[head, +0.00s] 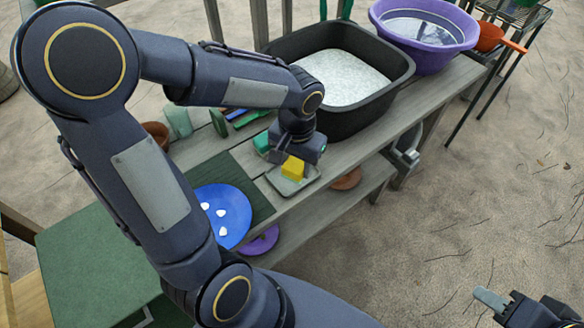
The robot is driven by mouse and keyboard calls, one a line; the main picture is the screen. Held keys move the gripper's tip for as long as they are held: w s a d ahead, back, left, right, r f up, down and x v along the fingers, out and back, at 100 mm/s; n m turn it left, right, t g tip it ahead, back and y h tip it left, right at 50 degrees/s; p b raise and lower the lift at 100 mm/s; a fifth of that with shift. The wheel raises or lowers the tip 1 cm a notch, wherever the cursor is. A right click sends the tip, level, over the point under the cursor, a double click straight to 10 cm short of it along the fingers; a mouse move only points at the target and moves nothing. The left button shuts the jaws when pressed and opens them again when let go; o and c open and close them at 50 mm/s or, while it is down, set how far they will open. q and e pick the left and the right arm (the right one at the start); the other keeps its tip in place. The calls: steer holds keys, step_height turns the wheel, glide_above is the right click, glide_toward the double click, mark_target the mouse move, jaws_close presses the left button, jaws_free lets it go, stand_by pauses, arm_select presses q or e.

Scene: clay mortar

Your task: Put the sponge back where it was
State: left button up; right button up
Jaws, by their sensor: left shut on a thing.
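The yellow sponge (293,168) is in my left gripper (295,157), low over a small grey-green tray (306,182) near the front edge of the bench. My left gripper points down and is shut on the sponge; its fingertips are partly hidden by the wrist. I cannot tell whether the sponge touches the tray. My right gripper (500,302) is at the bottom right corner, over the sandy ground and away from the bench. Only part of it shows, so its opening is unclear.
A black tub (385,100) of pale grains stands behind the tray. A purple basin (455,60) of water is beyond it. A blue plate (236,199) with white pieces lies on a dark green mat (262,208) to the left. A teal item (262,143) sits close beside my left gripper.

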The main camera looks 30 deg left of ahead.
mark_target(292, 163)
arm_select(q)
steer(key=w+a+f, duration=0.2)
steer(key=f, duration=0.1)
steer(key=w+a+f, duration=0.1)
steer(key=f, duration=0.1)
steer(key=shift+f, duration=0.15)
steer(key=shift+w+a+f+b, duration=0.1)
steer(key=shift+f+b, duration=0.15)
steer(key=shift+f, duration=0.65)
steer(key=shift+w+a+f+b, duration=0.1)
steer(key=shift+f+b, duration=0.15)
steer(key=shift+f, duration=0.65)
steer(key=shift+f, duration=0.2)
steer(key=o, duration=0.7)
steer(key=shift+c, duration=0.2)
